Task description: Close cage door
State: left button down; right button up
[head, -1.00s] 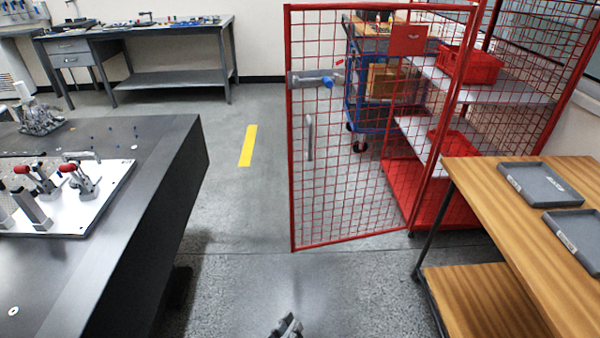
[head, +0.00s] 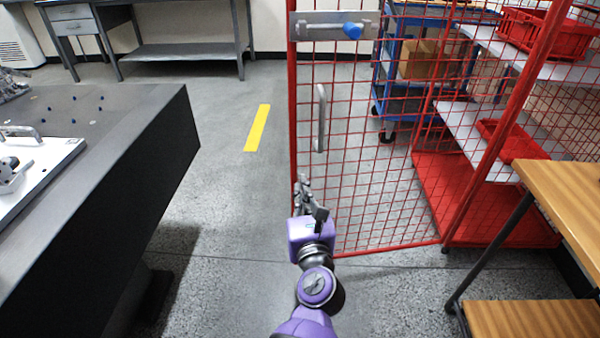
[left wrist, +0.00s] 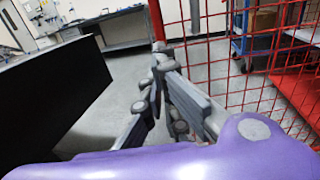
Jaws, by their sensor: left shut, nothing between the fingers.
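The cage door (head: 293,120) is a red mesh panel that stands open, swung out from the red cage (head: 455,205). It carries a grey vertical handle (head: 321,118) and a latch plate (head: 315,28) with a blue knob (head: 352,31). My left gripper (head: 302,185) is shut and empty, by the lower part of the door's free edge. In the left wrist view the gripper (left wrist: 160,62) overlaps the door's edge post (left wrist: 156,20); I cannot tell whether they touch. My right gripper is not in view.
A dark table (head: 130,140) stands at the left and a wooden bench (head: 565,190) at the right. A blue cart (head: 390,80) shows through the mesh. The cage shelves hold red bins (head: 545,38). The floor between table and door is clear, with a yellow stripe (head: 257,128).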

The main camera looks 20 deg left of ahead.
aim_at(292, 151)
pick_arm(q)
jog(key=b+x, duration=0.1)
jog(key=x, duration=1.1)
jog(key=shift+w+a+f, duration=0.1)
jog(key=shift+w+f, duration=0.05)
jog(key=shift+w, duration=0.15)
jog(key=shift+w+a, duration=0.2)
jog(key=shift+w, duration=0.2)
